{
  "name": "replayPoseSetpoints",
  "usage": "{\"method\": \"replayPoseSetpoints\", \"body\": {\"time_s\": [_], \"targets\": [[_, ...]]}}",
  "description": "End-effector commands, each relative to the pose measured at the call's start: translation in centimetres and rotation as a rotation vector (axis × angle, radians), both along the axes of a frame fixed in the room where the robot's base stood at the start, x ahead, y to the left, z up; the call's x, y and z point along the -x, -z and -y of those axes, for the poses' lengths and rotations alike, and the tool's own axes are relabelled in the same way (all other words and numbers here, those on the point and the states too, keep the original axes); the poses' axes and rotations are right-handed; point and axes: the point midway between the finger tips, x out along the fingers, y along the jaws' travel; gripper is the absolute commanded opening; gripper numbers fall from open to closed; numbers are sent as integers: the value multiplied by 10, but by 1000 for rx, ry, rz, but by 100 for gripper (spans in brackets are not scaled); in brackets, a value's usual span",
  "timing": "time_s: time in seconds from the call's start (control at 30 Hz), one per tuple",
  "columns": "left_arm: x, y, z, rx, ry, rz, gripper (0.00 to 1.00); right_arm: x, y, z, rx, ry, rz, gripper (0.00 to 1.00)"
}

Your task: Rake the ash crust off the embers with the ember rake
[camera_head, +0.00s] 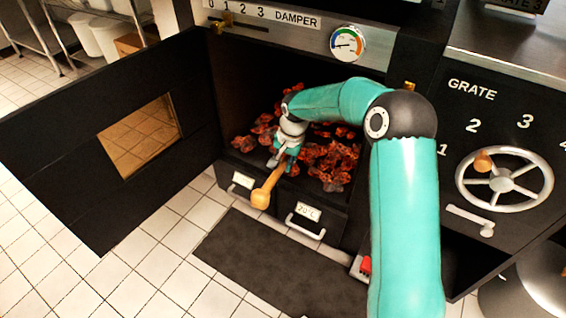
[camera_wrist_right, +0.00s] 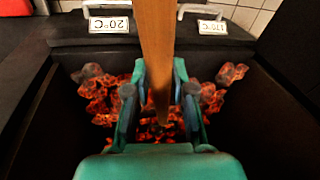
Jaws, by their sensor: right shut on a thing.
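My right gripper (camera_head: 284,160) is inside the open firebox, low over the glowing embers (camera_head: 332,160). It is shut on the wooden handle of the ember rake (camera_head: 265,189), whose rounded yellow end sticks out over the front edge. In the right wrist view the handle (camera_wrist_right: 155,40) runs between the two fingers (camera_wrist_right: 158,98) of my right gripper. The rake's head is hidden. The embers (camera_wrist_right: 98,92) glow orange on both sides of the gripper, with some greyish lumps (camera_wrist_right: 232,73) at the edges. My left gripper is not in view.
The firebox door (camera_head: 75,140) stands wide open at the left. Two drawers with handles (camera_head: 305,227) sit below the opening. A damper scale with a gauge (camera_head: 348,43) is above. The grate handwheel (camera_head: 504,180) is at the right. A dark mat (camera_head: 255,260) lies on the tiled floor.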

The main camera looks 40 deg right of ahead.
Motion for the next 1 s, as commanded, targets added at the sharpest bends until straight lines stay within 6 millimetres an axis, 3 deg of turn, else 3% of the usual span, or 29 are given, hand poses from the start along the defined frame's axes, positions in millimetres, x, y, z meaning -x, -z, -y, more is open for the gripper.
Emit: {"method": "replayPoseSetpoints", "body": {"time_s": [1.0], "targets": [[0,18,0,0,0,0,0,0,26,0,0,0,1,0]]}}
